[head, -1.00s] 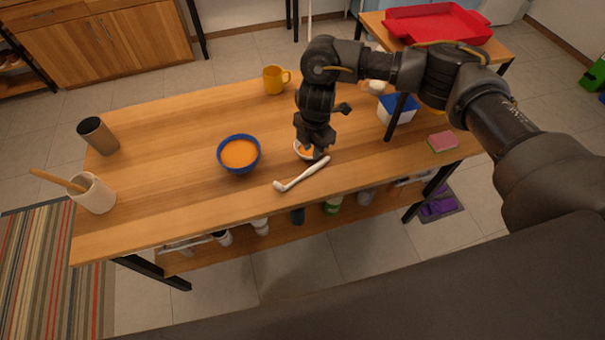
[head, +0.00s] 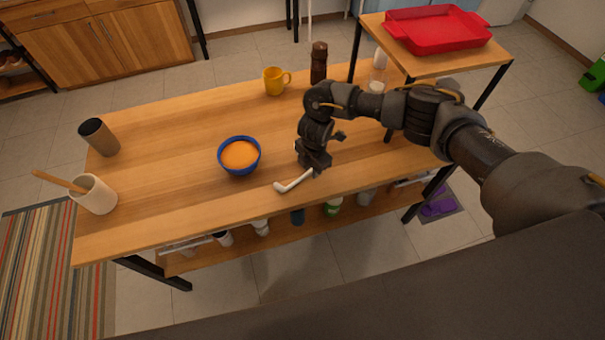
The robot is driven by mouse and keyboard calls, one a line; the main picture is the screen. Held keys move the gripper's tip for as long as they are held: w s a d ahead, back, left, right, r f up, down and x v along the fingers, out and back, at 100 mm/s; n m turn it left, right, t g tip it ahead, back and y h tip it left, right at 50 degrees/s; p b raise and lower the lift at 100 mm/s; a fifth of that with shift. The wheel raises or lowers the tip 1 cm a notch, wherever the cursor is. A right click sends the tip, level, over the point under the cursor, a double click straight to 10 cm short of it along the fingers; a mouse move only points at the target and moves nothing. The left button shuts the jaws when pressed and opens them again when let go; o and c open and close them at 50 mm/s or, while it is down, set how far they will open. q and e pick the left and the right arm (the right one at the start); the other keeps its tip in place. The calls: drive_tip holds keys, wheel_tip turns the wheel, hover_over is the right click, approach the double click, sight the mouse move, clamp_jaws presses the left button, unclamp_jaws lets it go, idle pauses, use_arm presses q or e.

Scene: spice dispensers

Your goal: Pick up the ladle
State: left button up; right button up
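The white ladle (head: 292,183) lies on the wooden table (head: 180,195) near its front edge, its head end to the left. My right gripper (head: 316,170) is low over the right end of the ladle and covers most of its handle. The fingertips are small and dark, so I cannot tell whether they are open or shut on the handle. My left gripper is not in view.
A blue bowl with orange contents (head: 240,155) stands left of my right gripper. A yellow mug (head: 275,81) and a dark brown mill (head: 318,63) stand at the back. A raised shelf with a red tray (head: 436,38) is at right. The left table middle is clear.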

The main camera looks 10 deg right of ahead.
sight(310, 170)
clamp_jaws()
drive_tip(key=shift+r+b, duration=0.3)
drive_tip(key=shift+r, duration=0.2)
wheel_tip(310, 170, up, 2)
drive_tip(key=shift+r+b, duration=0.15)
drive_tip(key=shift+b, duration=0.25)
drive_tip(key=s+a+r+p, duration=0.1)
drive_tip(key=s+a+r, duration=0.3)
drive_tip(key=s+r, duration=0.5)
drive_tip(key=s, duration=0.4)
drive_tip(key=shift+s+a+r, duration=0.15)
drive_tip(key=shift+s+r, duration=0.05)
drive_tip(key=shift+r, duration=0.2)
